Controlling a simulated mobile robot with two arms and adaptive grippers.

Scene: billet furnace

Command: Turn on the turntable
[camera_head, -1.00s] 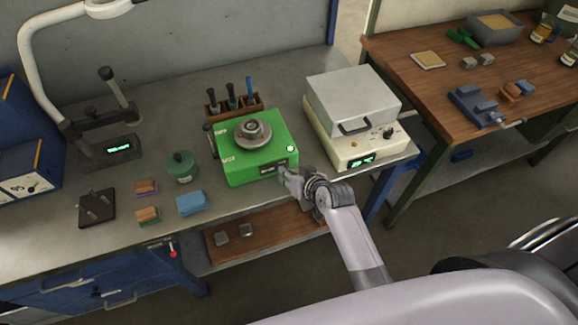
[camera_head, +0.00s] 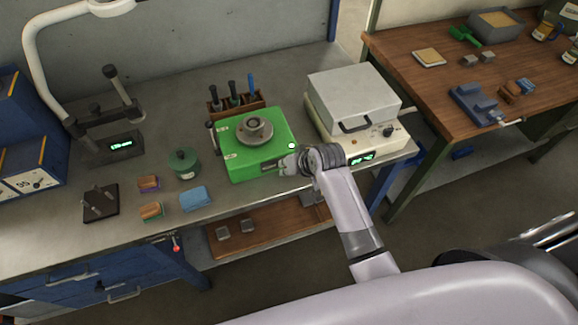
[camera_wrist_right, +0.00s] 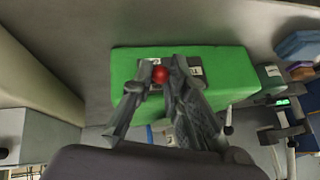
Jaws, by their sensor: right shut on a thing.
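The turntable is a green box (camera_head: 237,158) with a round grey disc (camera_head: 255,130) on top, standing on the grey bench in the head view. A small light dot shows on its top near the right front corner. My right gripper (camera_head: 286,165) is at the box's front right, by its dark front panel. In the right wrist view, the two fingers (camera_wrist_right: 161,70) are closed around a red knob (camera_wrist_right: 160,74) on the panel of the green box (camera_wrist_right: 225,72). My left gripper is not in view.
A cream furnace-like box (camera_head: 362,142) with a lit display stands close to the right of the turntable. A wooden tool rack (camera_head: 235,104) is behind it. A green pot (camera_head: 184,162), a blue block (camera_head: 196,198) and two small brushes lie to the left.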

